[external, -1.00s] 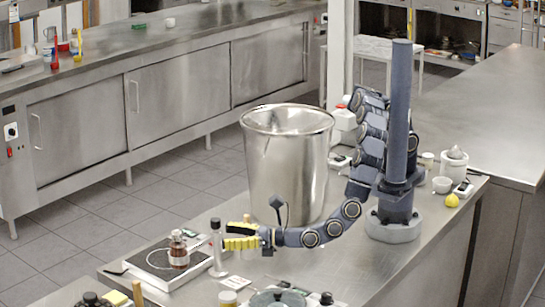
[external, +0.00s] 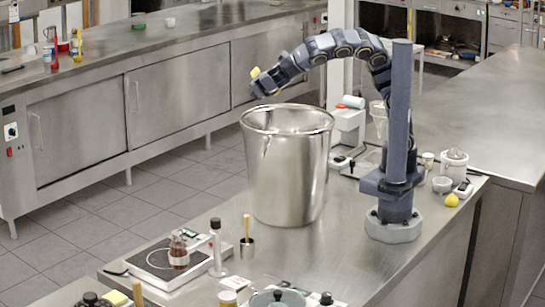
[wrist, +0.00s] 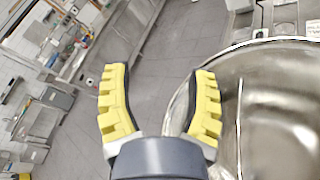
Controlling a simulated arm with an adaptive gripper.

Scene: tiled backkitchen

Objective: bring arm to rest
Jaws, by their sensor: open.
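My arm is arched high above the steel counter (external: 330,250) in the external view. Past the fingers I see the tiled floor, and the pot's rim and inside (wrist: 285,95) lie to the right. The pot stands upright and its inside looks empty where visible.
At the counter's front left are a hot plate (external: 150,265) with a brown bottle (external: 178,250), a capped cylinder (external: 216,245) and a small steel cup with a wooden-handled tool (external: 247,245). A white device (external: 348,130) stands behind the pot. A yellow lemon (external: 452,200) lies at right.

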